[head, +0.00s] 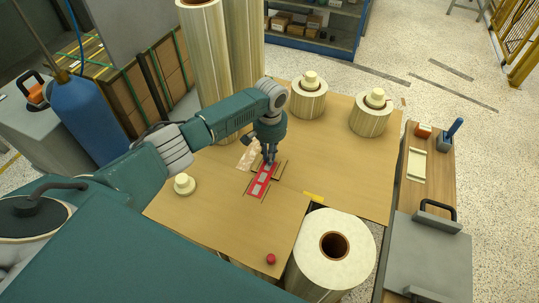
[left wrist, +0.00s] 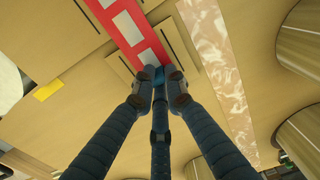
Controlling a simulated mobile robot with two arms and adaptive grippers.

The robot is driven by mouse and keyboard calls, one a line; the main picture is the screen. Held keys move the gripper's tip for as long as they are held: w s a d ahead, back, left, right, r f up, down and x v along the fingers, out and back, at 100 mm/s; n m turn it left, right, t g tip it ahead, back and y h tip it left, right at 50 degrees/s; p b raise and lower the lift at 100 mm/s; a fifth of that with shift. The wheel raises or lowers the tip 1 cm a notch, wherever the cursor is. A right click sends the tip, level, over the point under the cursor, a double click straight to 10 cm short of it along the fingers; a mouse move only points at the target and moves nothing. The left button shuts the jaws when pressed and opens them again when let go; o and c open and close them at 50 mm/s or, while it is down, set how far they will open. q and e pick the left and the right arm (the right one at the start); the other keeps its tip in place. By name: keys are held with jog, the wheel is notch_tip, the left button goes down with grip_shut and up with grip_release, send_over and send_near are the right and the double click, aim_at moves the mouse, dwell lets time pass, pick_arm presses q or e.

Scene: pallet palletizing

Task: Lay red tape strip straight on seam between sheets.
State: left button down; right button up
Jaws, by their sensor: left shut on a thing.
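The red tape strip (head: 261,185), with pale rectangles along it, lies at or just above the cardboard between two thin dark lines. My left gripper (head: 269,159) is at its far end, pointing down. In the left wrist view the fingers of my left gripper (left wrist: 159,75) are closed together at a blue end piece of the red tape strip (left wrist: 126,28). The near sheet (head: 225,210) and the far sheet (head: 345,150) are both tan; their seam partly shows near the strip. I cannot tell whether the strip lies flat. My right gripper is not in view.
A shiny pale strip (head: 249,155) lies left of the gripper. Two capped rolls (head: 308,100) (head: 370,116) stand at the back, a cream knob (head: 184,184) at left, a red ball (head: 271,259) in front. A yellow piece (head: 313,197) and a large roll (head: 355,245) are at right.

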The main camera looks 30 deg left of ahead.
pick_arm(q)
jog(key=c, duration=1.7)
grip_release()
notch_tip(320, 180, up, 7)
jog(key=p, duration=0.7)
jog(key=shift+p, duration=0.4)
